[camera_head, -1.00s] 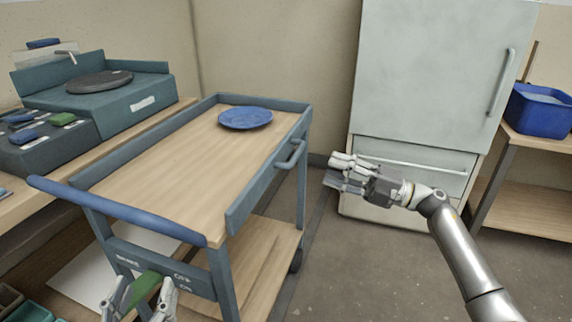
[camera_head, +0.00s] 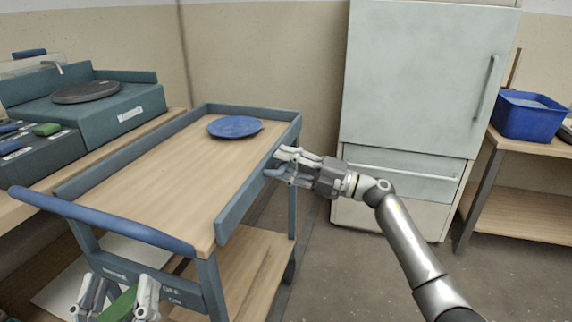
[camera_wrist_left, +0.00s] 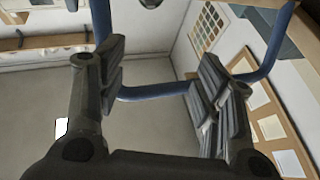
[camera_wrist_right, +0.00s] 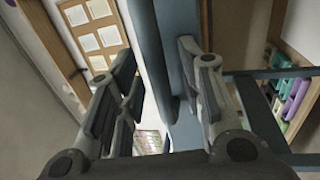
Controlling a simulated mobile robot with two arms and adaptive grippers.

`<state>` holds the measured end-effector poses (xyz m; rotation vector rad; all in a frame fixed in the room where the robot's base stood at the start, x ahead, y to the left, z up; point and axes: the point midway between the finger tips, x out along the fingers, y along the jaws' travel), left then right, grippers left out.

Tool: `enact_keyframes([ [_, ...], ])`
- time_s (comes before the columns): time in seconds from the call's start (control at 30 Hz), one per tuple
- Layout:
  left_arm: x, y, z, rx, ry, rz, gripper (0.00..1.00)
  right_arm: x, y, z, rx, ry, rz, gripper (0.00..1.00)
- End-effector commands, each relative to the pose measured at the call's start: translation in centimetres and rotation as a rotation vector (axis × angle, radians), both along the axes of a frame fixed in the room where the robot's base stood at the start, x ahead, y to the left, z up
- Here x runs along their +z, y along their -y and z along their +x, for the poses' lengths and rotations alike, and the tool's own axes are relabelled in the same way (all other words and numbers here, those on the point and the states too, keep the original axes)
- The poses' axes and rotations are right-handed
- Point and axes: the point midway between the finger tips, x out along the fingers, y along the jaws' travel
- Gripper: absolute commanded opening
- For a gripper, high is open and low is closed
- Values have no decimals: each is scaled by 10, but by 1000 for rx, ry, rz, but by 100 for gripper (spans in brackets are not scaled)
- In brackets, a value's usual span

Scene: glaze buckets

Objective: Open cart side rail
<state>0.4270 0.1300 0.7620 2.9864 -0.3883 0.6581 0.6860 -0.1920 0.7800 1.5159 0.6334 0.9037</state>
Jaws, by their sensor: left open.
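The cart (camera_head: 150,180) has a wood top with raised blue-grey edges. Its right side rail (camera_head: 235,207) stands upright along the top. My right gripper (camera_head: 280,166) is at the rail's outer face, over the spot of its small pull handle, which it mostly hides. In the right wrist view, blue-grey bars (camera_wrist_right: 178,75) run between and beyond its parted fingers (camera_wrist_right: 160,100); I cannot tell if they touch. My left gripper (camera_head: 117,300) is open, low beside the cart's near end. The blue push handle (camera_head: 105,218) shows beyond its fingers in the left wrist view (camera_wrist_left: 155,92).
A blue plate (camera_head: 235,127) lies on the cart's top at the far end. A bench with a turntable unit (camera_head: 100,105) stands on the left. A pale fridge (camera_head: 425,85) is behind my right arm, with a blue bucket (camera_head: 530,117) on a shelf beside it. Floor right of the cart is clear.

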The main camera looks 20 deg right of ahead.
Motion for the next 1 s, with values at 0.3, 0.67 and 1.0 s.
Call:
enact_keyframes([
  [0.3,0,0,0,0,-1,0,61,0,0,0,0,0,0,0],
  [0.67,8,0,-5,-2,56,-16,61,-3,1,0,0,5,10,0],
  [1.0,56,-4,-48,-22,409,-120,61,-8,3,-2,1,45,71,0],
])
